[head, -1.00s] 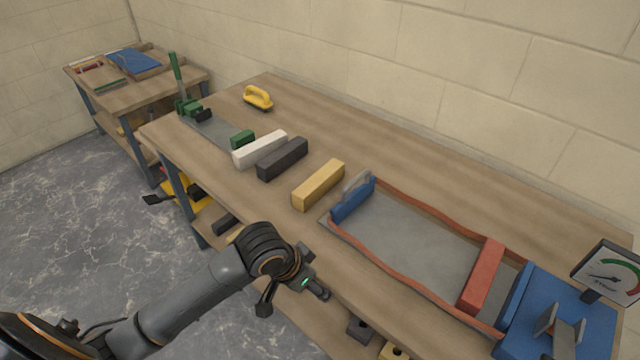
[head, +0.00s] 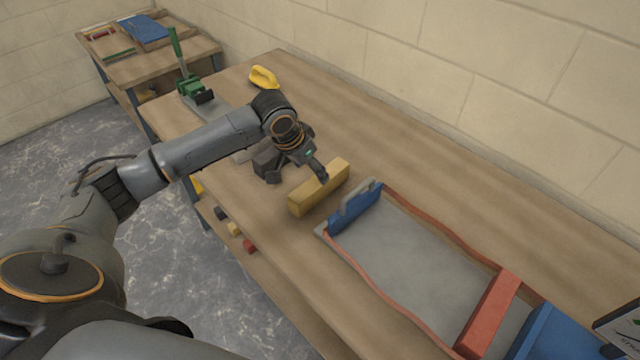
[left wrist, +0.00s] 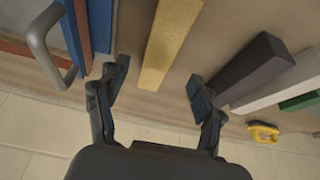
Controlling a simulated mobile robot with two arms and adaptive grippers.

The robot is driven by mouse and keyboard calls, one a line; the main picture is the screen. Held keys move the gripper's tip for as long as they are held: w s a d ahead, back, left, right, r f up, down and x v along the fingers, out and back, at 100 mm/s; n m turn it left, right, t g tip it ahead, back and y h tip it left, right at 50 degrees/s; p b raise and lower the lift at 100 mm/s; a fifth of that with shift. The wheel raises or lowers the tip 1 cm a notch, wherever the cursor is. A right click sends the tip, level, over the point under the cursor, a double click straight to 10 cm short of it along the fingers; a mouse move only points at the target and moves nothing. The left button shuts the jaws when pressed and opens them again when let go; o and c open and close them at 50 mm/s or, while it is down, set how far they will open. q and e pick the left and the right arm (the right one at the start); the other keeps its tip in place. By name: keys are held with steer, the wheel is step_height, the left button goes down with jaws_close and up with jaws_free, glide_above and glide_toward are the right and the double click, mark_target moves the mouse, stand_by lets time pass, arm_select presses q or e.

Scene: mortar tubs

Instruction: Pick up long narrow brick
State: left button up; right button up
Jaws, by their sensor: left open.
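A long yellow brick (head: 320,190) lies on the workbench just left of the blue-ended tray. My left gripper (head: 297,176) is open above the bench, close beside and partly over the yellow brick. In the left wrist view the yellow brick (left wrist: 168,45) lies between the two spread fingers of the left gripper (left wrist: 157,76); no contact shows. A dark grey brick (left wrist: 252,70) lies to the right there, with a pale brick (left wrist: 285,88) beyond it. In the head view my arm mostly hides these two. A red brick (head: 488,312) lies across the tray. My right gripper is out of view.
A green lever tool (head: 192,85) and a yellow-handled tool (head: 263,77) stand farther back. A block wall borders the bench.

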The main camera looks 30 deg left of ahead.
mark_target(316, 182)
arm_select(q)
steer(key=x, duration=0.2)
steer(key=shift+w+f, duration=0.3)
steer(key=shift+w, duration=0.05)
steer(key=shift+p+x, duration=0.35)
steer(key=shift+x, duration=0.65)
steer(key=x, duration=0.2)
steer(key=shift+w+d+f, duration=0.1)
steer(key=shift+d+f, duration=0.05)
steer(key=shift+f, duration=0.15)
steer(key=shift+w+f, duration=0.1)
steer(key=shift+f, duration=0.15)
steer(key=shift+c, duration=0.2)
jaws_close()
steer(key=shift+w, duration=0.1)
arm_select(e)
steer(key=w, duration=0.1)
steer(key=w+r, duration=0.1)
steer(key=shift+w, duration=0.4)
